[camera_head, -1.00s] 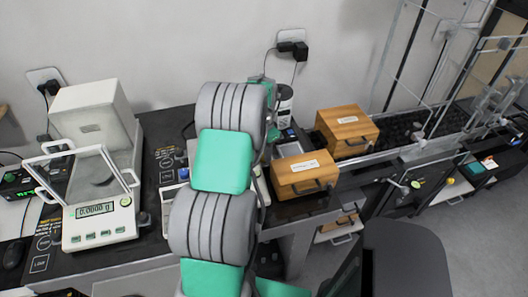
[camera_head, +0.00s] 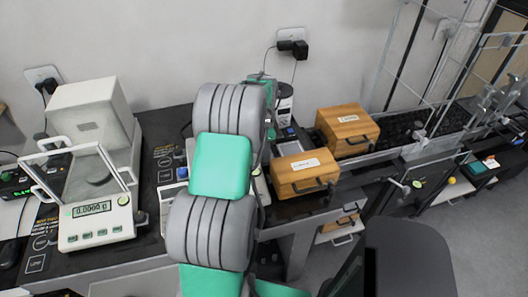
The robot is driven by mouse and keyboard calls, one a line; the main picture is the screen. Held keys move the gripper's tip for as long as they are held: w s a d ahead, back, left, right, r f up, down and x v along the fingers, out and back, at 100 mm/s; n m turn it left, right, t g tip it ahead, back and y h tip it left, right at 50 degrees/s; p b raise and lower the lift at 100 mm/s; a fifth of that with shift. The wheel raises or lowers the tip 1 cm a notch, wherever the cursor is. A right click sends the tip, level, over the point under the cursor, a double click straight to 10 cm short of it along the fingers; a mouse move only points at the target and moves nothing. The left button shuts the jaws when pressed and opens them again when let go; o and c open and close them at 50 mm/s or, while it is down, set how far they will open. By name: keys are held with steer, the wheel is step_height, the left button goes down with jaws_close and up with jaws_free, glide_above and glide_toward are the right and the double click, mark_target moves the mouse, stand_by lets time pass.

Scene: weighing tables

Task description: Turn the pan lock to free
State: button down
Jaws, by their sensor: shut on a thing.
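My arm (camera_head: 222,165) runs up the middle of the picture, and its upper links cover the spot where it ends. My gripper's fingers are hidden behind these links, and so is whatever they touch. I cannot make out the pan lock. An instrument (camera_head: 175,195) with a small display is mostly covered by my arm, with only its left edge clear. To the left stands a white analytical balance (camera_head: 95,236), its display reading 0.0000 g. A tilted, framed clear panel is above its pan. Small printed labels lie on the dark table left of each instrument.
Two wooden boxes (camera_head: 302,178) (camera_head: 347,128) with handles stand to the right of my arm. The dark table (camera_head: 150,125) has a bare strip at the back. A rack and a dark bed are at the far right.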

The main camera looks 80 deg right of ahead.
steer(key=shift+r, duration=0.1)
steer(key=c, duration=1.4)
jaws_free()
steer(key=shift+o, duration=0.2)
step_height(320, 180, up, 8)
steer(key=shift+f+b, duration=0.1)
steer(key=shift+b, duration=0.5)
